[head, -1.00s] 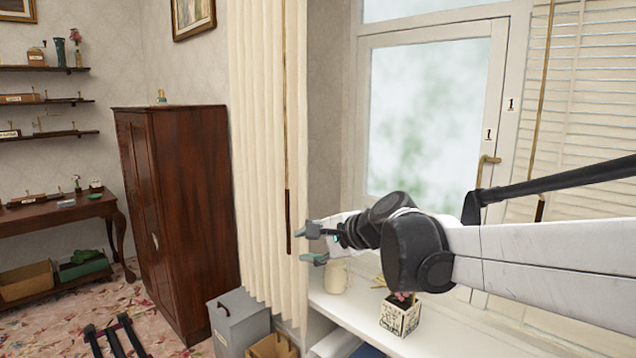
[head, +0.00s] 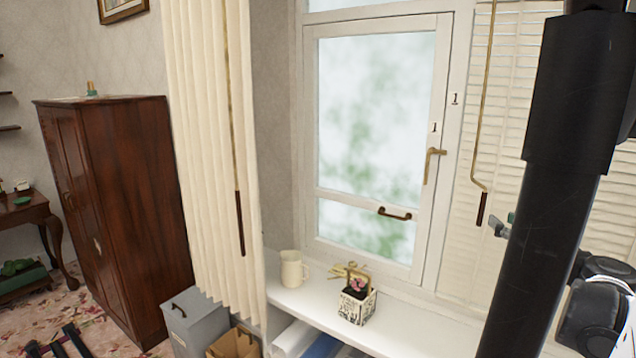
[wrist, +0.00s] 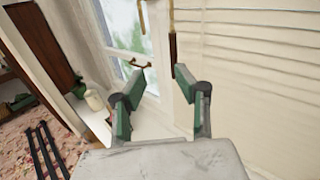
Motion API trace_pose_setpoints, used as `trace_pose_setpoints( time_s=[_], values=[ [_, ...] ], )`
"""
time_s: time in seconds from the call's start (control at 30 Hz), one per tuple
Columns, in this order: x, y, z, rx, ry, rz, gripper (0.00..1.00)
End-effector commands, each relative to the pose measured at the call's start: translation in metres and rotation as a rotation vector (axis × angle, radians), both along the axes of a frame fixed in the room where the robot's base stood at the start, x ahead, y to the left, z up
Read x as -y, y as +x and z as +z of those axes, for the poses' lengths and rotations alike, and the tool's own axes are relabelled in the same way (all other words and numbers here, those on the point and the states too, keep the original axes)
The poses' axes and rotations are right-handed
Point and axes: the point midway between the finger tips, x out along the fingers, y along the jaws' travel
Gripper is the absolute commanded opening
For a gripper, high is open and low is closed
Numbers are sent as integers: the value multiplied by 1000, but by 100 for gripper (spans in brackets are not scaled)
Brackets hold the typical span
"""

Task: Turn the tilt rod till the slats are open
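The tilt rod (head: 482,207) hangs in front of the blind at the right of the window. It is a thin brass rod with a kink near the bottom and a dark handle. In the wrist view the handle (wrist: 173,46) lies ahead of my gripper (wrist: 158,73), near the right fingertip. The gripper is open and empty, and I see no contact with the handle. In the head view a fingertip (head: 499,226) shows just right of the handle; the rest is hidden behind my black arm link. The blind's slats (head: 515,120) look shut, lying flat as pale strips.
A white sill (head: 400,323) holds a cream mug (head: 292,268) and a small flower pot (head: 356,302). The window (head: 368,120) has brass handles. A cream curtain (head: 205,150) with a similar dark-ended rod (head: 240,223) hangs left. A wooden wardrobe (head: 120,210) stands further left.

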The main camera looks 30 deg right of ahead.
Motion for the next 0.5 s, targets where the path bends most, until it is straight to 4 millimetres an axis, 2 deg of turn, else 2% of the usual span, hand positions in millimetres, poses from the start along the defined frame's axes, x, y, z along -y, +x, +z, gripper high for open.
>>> trace_pose_setpoints(
  time_s=[0.1,0.2,0.37,0.5],
  values=[
    [10,-15,2,33,35,-30,31],
    [13,-15,2,41,44,-35,31],
    [19,2,3,41,43,-32,31],
    [29,26,3,39,43,-32,31]
  ],
)
